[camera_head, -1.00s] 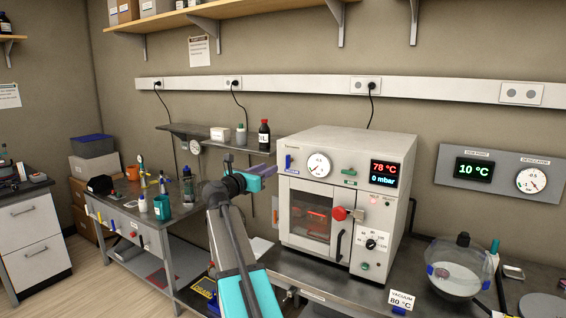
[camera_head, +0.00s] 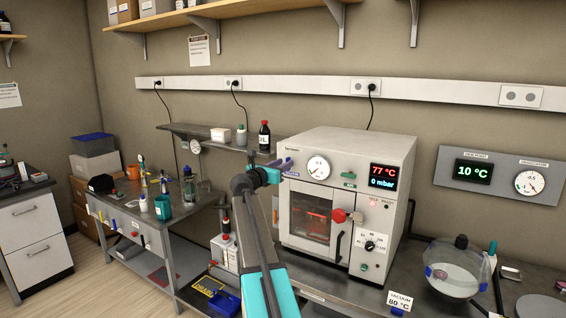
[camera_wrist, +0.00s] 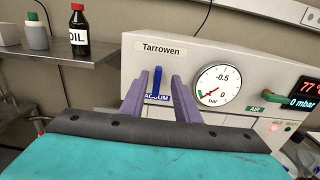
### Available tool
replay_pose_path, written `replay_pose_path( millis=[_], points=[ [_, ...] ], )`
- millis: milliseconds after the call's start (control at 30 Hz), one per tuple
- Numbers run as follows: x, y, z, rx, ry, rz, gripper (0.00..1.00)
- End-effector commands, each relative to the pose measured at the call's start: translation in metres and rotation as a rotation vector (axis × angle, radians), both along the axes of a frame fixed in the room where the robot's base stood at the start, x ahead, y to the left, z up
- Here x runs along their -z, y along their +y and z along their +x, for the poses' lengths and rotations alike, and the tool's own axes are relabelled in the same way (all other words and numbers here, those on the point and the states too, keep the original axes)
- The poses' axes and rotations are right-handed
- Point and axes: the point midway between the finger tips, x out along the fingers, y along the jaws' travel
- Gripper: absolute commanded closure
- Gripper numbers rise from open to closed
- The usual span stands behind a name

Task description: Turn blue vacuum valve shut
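The blue vacuum valve lever (camera_wrist: 157,80) stands upright on the oven's front panel, above the "VACUUM" label and left of the round pressure gauge (camera_wrist: 217,86). My gripper (camera_wrist: 158,88) is open, with one purple finger on each side of the lever in the wrist view. I see gaps beside the lever; whether the fingertips reach past it in depth, I cannot tell. In the head view my gripper (camera_head: 284,163) is at the upper left of the oven front and hides the lever.
The oven (camera_head: 352,150) shows 77 °C and 0 mbar. A red knob (camera_head: 339,215) and a green part marked AIR (camera_wrist: 254,109) are on its front. A dark bottle (camera_wrist: 78,35) stands on the shelf to the left. A glass vessel (camera_head: 455,270) stands right of the oven.

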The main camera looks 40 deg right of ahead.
Motion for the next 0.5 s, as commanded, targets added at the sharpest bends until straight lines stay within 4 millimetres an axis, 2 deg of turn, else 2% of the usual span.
replay_pose_path(
  millis=[33,200,500],
  points=[
    [-0.002,-0.008,0.003,0.002,0.001,0.000,0.71],
    [-0.001,-0.021,0.006,0.000,0.000,0.000,0.71],
    [0.000,-0.027,0.007,0.000,-0.001,0.000,0.71]
  ],
)
